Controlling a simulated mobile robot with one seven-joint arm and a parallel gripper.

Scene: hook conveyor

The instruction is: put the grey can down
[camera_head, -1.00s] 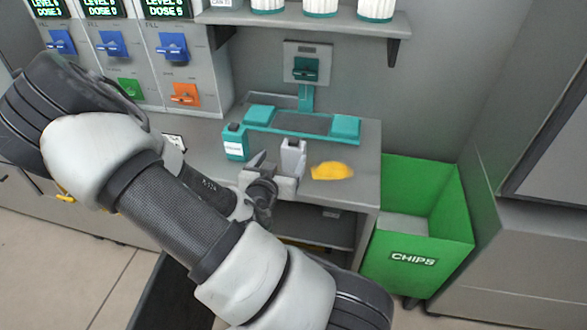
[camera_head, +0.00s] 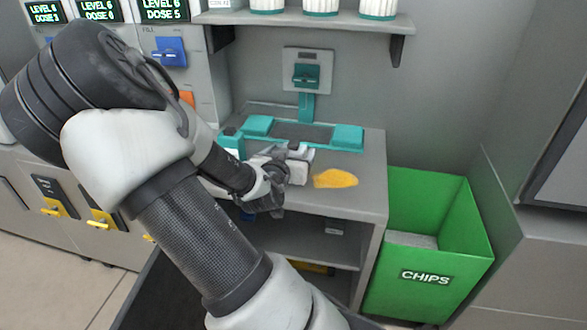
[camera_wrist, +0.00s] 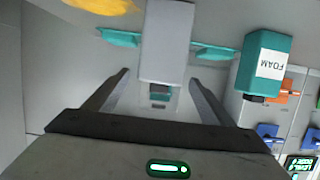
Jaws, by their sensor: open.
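The grey can (camera_wrist: 166,42) fills the upper middle of the wrist view, which shows the scene upside down. A small dark-and-teal piece shows at its lower end in that picture. My gripper (camera_wrist: 160,85) is open, its two dark fingers spread with one on each side of the can and gaps showing. In the head view the can (camera_head: 298,172) is at my gripper (camera_head: 288,160), above or on the grey counter, partly covered by the fingers. Whether its base touches the counter cannot be told.
A teal FOAM bottle (camera_wrist: 265,65) stands close beside the can. A yellow patch (camera_head: 335,179) lies on the counter to the right. A teal fixture (camera_head: 347,138) is behind. A green CHIPS bin (camera_head: 425,277) stands on the floor at right.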

